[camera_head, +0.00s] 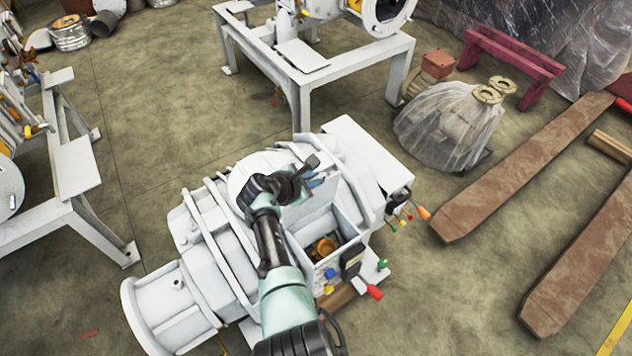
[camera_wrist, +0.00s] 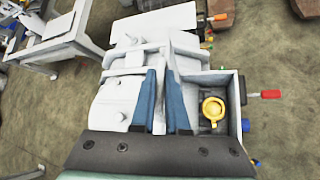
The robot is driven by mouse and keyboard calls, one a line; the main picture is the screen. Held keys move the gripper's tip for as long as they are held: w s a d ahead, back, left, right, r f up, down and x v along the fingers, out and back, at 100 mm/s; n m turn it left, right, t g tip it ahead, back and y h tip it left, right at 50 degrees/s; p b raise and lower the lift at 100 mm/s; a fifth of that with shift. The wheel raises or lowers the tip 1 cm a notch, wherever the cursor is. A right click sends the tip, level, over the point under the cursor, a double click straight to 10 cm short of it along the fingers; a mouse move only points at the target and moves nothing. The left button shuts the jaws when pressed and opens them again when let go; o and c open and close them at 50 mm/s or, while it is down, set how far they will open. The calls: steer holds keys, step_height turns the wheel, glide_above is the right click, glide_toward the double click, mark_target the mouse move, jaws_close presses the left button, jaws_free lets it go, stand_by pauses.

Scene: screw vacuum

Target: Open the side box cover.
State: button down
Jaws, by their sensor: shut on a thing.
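The white vacuum machine (camera_head: 185,300) lies across the middle of the head view, with a square side box (camera_head: 352,222) on its near right side. The box is open at the top and a brass-yellow fitting (camera_head: 325,246) shows inside. Its pale cover (camera_head: 312,224) stands raised along the box's machine side. My gripper (camera_head: 314,182) is above the box, shut on the cover. In the wrist view the blue fingers (camera_wrist: 161,78) stand on either side of the cover's thin edge (camera_wrist: 159,118). The open box (camera_wrist: 232,82) with its yellow fitting (camera_wrist: 212,110) is to their right.
Red, green and blue handles, including a red one (camera_head: 375,292), stick out near the box. A white stand (camera_head: 305,95) is behind, and another (camera_head: 75,165) is at left. A plastic-wrapped object (camera_head: 445,130) and brown beams (camera_head: 525,165) lie at right. The floor between is clear.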

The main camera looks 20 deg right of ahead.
steer(key=shift+w, duration=0.1)
stand_by(0.3)
steer(key=c, duration=0.9)
jaws_free()
steer(key=shift+c, duration=0.2)
steer(key=shift+s+a+r+p, duration=0.25)
steer(key=shift+r+p, duration=0.15)
steer(key=shift+p, duration=0.05)
steer(key=p+v, duration=0.5)
steer(key=v, duration=0.7)
